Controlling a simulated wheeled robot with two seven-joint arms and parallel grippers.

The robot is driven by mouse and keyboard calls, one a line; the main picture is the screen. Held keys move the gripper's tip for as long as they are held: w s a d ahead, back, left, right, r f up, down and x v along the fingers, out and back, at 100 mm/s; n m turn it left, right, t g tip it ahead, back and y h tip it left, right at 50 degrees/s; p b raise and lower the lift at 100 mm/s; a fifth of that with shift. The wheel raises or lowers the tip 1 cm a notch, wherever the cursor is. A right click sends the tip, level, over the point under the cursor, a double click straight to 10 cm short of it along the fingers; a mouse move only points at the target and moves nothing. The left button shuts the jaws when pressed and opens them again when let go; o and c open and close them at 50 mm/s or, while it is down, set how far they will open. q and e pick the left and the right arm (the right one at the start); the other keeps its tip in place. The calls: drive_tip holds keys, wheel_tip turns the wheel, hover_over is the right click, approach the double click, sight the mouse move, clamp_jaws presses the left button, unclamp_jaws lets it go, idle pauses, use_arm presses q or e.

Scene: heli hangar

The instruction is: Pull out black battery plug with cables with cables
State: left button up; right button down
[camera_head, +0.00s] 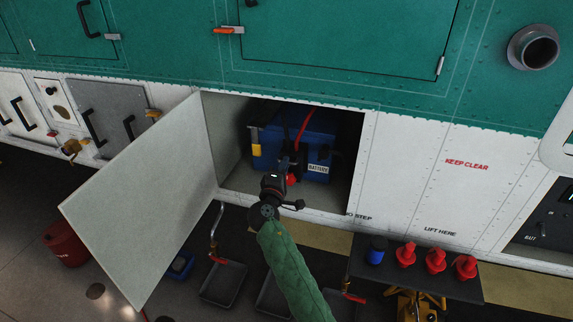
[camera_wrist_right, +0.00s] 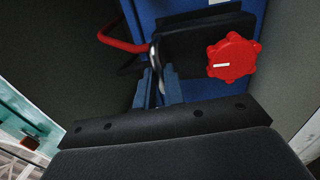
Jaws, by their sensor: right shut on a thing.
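The blue battery (camera_head: 320,150) sits inside an open white compartment and has a "BATTERY" label. The black battery plug (camera_wrist_right: 195,45) is against the battery's front in the right wrist view, with a red knob (camera_wrist_right: 233,60) on it. A red cable (camera_head: 303,125) runs at the battery; it also shows in the wrist view (camera_wrist_right: 122,44). My right gripper (camera_head: 286,163) reaches into the compartment. Its fingers (camera_wrist_right: 157,85) are shut on the plug at a metal loop on its left side. The plug is largely hidden by my gripper in the head view. My left gripper is not in view.
The compartment door (camera_head: 145,205) stands open to the left. The compartment's side walls and sill are close around my arm. Below right, a dark table (camera_head: 415,278) holds several red items and a blue one. A red bucket (camera_head: 66,245) stands at the left.

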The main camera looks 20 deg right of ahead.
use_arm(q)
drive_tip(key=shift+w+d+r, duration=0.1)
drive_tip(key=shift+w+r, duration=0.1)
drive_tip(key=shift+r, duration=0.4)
use_arm(e)
drive_tip(key=shift+s+a+f, duration=0.2)
drive_tip(key=shift+s+a, duration=0.05)
drive_tip(key=shift+s, duration=0.05)
drive_tip(key=c, duration=1.6)
unclamp_jaws()
drive_tip(key=shift+c, duration=0.2)
drive_tip(key=shift+o, duration=0.7)
drive_tip(key=shift+s+a+r, duration=0.1)
drive_tip(key=shift+s+r, duration=0.05)
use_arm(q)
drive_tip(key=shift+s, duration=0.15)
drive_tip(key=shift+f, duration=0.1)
